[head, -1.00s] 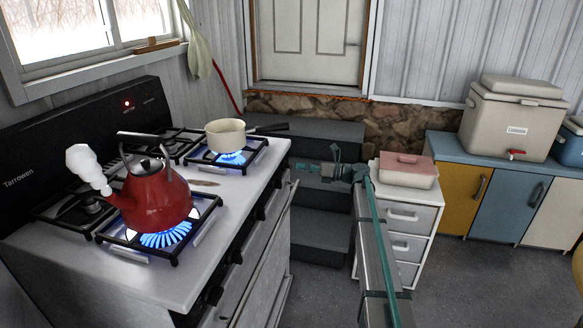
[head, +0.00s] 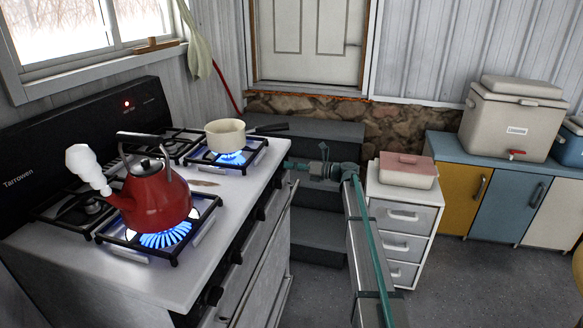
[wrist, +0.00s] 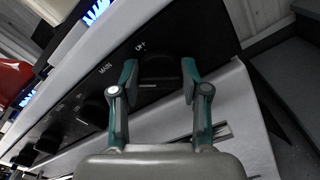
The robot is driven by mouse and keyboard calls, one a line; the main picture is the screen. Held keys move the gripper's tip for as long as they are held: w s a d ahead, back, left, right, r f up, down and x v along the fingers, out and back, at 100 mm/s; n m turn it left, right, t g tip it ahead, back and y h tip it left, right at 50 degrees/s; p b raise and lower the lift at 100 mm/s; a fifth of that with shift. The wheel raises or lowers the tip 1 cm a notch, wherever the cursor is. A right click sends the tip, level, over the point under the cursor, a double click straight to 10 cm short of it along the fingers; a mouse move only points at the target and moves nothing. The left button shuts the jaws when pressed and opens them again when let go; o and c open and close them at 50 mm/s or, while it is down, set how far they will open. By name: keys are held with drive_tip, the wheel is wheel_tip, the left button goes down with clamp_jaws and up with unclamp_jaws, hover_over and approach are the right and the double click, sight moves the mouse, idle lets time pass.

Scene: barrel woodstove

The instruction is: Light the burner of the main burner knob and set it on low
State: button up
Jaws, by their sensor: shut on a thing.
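In the wrist view, the two teal fingers of my gripper (wrist: 160,77) are shut on a dark knob (wrist: 158,66) on the black front panel of the stove. The word OFF stands just above this knob, and MAIN is printed at its upper left, so I take it for the main burner knob. Its pointer direction is too dark to tell. In the head view, my gripper (head: 289,165) is at the far end of the stove's front. Blue flames burn under the red kettle (head: 155,200) and under the cream pan (head: 226,136).
More dark knobs (wrist: 94,110) sit along the panel at left. The white stove top (head: 160,277) lies beside my arm. A white drawer unit (head: 406,217) with a pink-lidded box (head: 406,178) stands right of my arm. Dark steps (head: 312,133) rise behind.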

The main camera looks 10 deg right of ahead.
drive_tip(key=shift+c, duration=0.5)
